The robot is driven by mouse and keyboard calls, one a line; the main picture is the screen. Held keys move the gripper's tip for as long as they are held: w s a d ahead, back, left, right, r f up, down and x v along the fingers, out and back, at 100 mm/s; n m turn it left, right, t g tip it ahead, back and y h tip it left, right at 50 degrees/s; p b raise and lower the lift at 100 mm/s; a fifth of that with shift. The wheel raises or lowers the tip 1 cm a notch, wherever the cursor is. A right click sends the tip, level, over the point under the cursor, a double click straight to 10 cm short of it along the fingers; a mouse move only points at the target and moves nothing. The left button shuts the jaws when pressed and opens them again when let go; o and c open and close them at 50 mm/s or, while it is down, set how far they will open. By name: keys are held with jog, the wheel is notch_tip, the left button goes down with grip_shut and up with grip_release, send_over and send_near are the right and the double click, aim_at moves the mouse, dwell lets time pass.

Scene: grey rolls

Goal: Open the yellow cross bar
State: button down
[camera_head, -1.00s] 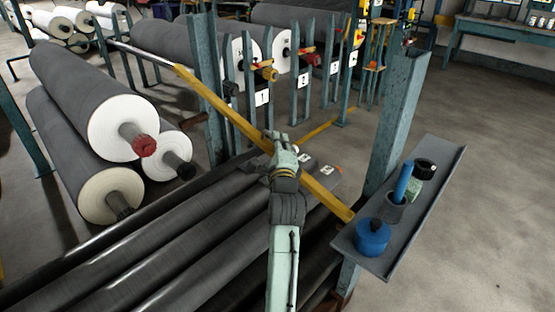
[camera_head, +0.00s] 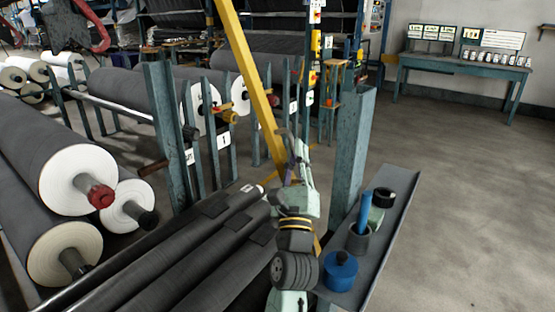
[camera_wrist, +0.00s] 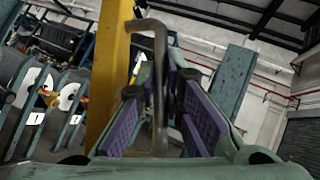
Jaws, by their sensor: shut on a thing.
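The yellow cross bar (camera_head: 250,75) is raised steeply in the head view, its upper end leaving the top of the picture. Its lower end is partly hidden behind my arm, beside the teal post. In the wrist view the bar (camera_wrist: 108,65) stands nearly upright to the left of my fingers. A dark bent handle (camera_wrist: 159,75) runs between the purple finger pads. My gripper (camera_wrist: 160,108) is shut on this handle. In the head view my gripper (camera_head: 293,165) is at the lower part of the bar, and the handle is mostly hidden there.
A teal post (camera_head: 352,150) stands just right of my gripper. A grey shelf (camera_head: 392,225) beside it holds a blue container (camera_head: 341,272) and other small items. Dark rolls (camera_head: 190,255) lie at lower left. Open floor (camera_head: 465,190) is at right.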

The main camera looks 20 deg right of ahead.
jog(key=shift+s+d+r+m+h, duration=0.2)
jog(key=shift+s+d+m+h, duration=0.25)
jog(key=shift+s+m+h, duration=0.15)
jog(key=shift+s+d+r+m+h, duration=0.15)
jog(key=shift+s+d+m+h, duration=0.3)
jog(key=shift+s+m, duration=0.2)
jog(key=c, duration=2)
grip_release()
jog(key=shift+o, duration=0.2)
jog(key=shift+a, duration=0.1)
